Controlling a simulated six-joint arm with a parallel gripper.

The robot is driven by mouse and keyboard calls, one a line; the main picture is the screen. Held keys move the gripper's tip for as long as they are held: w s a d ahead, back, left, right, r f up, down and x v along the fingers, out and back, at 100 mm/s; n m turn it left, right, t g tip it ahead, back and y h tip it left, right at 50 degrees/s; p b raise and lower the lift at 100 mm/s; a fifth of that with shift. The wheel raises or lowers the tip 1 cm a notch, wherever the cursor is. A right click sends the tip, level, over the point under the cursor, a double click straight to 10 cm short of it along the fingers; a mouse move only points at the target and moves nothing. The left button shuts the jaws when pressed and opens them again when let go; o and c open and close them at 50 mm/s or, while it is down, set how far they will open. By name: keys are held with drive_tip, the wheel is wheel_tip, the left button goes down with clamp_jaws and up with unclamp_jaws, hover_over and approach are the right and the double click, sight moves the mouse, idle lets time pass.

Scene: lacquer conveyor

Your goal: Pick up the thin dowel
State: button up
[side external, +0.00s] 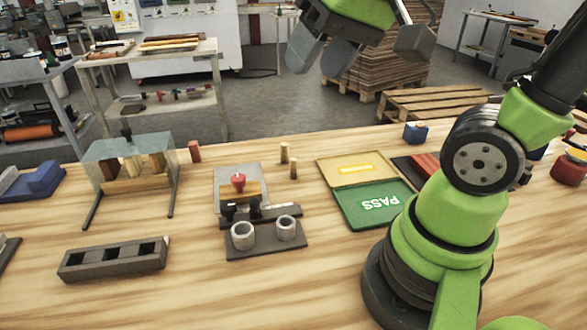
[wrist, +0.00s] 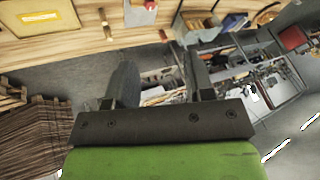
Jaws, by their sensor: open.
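Two small upright wooden dowels stand close together on the table in the side view, a rear dowel (side external: 284,152) and a front dowel (side external: 293,170). A thicker reddish-brown peg (side external: 194,151) stands further left. I cannot tell for sure which of the close pair is the thin dowel. In the wrist view, small pegs show at the top, one near the left finger (wrist: 106,24) and one to its right (wrist: 162,35). My gripper (side external: 362,52) is open and empty, raised high above the table's far side. Its fingers also show in the wrist view (wrist: 160,80), with nothing between them.
A grey fixture (side external: 283,246) with a red knob and two metal cups stands left of the dowels. The green PASS tray (side external: 345,206) and a tan tray (side external: 328,170) lie to their right. A clear-fronted stand (side external: 175,170) and a dark slotted block (side external: 72,267) are further left.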

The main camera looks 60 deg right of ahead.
drive_tip(key=w+d+f+m+g, duration=0.1)
drive_tip(key=w+d+f+g, duration=0.25)
drive_tip(key=w+d, duration=0.35)
drive_tip(key=m+g+h, duration=0.1)
drive_tip(key=m+g, duration=0.1)
hover_over(293, 159)
wheel_tip(293, 159, down, 14)
drive_tip(key=shift+g, duration=0.25)
drive_tip(key=f, duration=0.4)
drive_tip(key=shift+s+d+f, duration=0.1)
drive_tip(key=shift+d+f, duration=0.2)
drive_tip(key=shift+f, duration=0.05)
drive_tip(key=f, duration=0.6)
drive_tip(key=shift+a+f, duration=0.2)
drive_tip(key=shift+a, duration=0.05)
clamp_jaws()
